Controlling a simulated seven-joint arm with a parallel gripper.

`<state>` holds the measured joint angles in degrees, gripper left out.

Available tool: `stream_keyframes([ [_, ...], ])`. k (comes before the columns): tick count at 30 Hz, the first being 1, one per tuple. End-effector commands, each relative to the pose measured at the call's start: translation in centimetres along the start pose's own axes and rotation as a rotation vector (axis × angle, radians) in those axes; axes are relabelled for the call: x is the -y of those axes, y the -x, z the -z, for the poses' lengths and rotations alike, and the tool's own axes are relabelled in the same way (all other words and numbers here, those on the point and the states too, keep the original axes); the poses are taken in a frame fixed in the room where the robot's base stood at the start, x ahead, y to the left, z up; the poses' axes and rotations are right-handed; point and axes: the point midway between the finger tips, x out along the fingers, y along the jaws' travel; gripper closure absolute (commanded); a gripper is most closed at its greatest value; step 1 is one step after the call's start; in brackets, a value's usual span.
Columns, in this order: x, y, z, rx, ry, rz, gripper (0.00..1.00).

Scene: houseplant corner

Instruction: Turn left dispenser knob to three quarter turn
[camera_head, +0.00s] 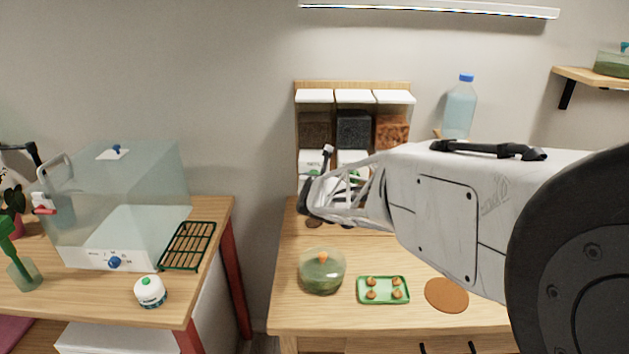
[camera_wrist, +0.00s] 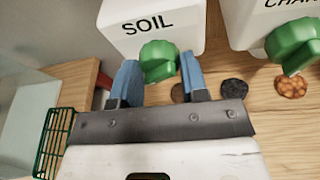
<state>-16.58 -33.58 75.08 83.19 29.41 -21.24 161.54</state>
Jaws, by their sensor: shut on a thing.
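The left dispenser (camera_head: 314,131) holds brown soil and stands at the left of a row of three against the wall. Its white front, lettered SOIL, fills the top of the wrist view (camera_wrist: 190,25). In the head view my gripper (camera_head: 316,190) reaches the left dispenser's front and hides most of the knob.
The middle dispenser (camera_head: 353,129) and right dispenser (camera_head: 392,131) stand close beside it. Another green knob (camera_wrist: 293,45) is at the right. A glass jar (camera_head: 322,272), a green tray (camera_head: 383,301) and a brown disc (camera_head: 447,295) lie in front. A glass case (camera_head: 115,200) stands left.

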Motion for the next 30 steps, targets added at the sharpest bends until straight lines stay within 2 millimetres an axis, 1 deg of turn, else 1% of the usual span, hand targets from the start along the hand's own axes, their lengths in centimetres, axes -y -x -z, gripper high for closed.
stream_keyframes([
  [18, 0.03, 0.02, -0.07, 0.013, -0.149, -0.039, 0.83],
  [30, -0.04, 0.03, -0.04, 0.014, -0.202, -0.052, 0.83],
])
